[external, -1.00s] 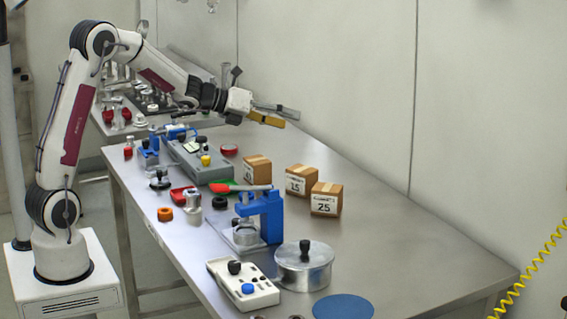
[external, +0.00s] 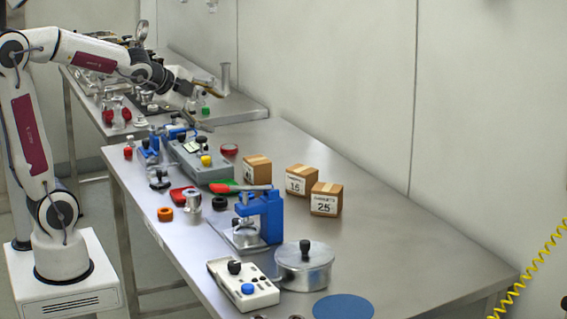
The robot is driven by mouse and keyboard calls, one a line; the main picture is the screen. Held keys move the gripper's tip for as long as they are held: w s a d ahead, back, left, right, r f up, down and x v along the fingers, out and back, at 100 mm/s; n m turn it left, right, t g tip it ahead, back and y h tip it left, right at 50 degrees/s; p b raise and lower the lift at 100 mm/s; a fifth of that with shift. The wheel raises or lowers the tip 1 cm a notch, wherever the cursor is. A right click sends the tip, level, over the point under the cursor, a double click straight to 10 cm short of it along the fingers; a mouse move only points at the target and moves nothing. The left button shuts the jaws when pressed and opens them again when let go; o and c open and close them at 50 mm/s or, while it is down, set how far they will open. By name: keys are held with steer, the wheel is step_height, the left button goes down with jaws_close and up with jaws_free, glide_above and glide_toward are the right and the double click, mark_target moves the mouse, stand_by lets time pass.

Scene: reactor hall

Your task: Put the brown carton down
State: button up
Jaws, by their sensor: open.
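Three brown cartons stand upright on the steel table, towards its back edge. The left carton (external: 257,169) has a label I cannot read clearly. The middle carton (external: 301,180) is marked 15, and the right carton (external: 326,199) is marked 25. The pictures do not show which one the task means. My gripper (external: 206,90) is open, with nothing visible between its fingers. It is up and to the left of the cartons in the picture, well apart from them, in front of the far table.
A blue press (external: 263,215), a lidded metal pot (external: 304,265), a control box (external: 243,284) and a blue disc (external: 343,307) stand at the near end. A grey instrument (external: 197,160) is left of the cartons. The table's right part (external: 420,255) is clear.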

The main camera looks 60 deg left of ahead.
steer(key=s+d+f+n+g+h, duration=0.1)
steer(key=s+d+f+n, duration=0.1)
steer(key=s, duration=0.5)
steer(key=s+d+f+n+g+h, duration=0.1)
steer(key=s+d+f+n+g, duration=0.1)
steer(key=s+n, duration=0.4)
steer(key=s+d+f+n+g+h, duration=0.1)
steer(key=s+d+f+n, duration=0.2)
steer(key=s+d, duration=0.3)
steer(key=s, duration=0.4)
steer(key=shift+f+n+g, duration=0.3)
steer(key=shift+n+g, duration=0.1)
stand_by(0.4)
steer(key=o, duration=0.4)
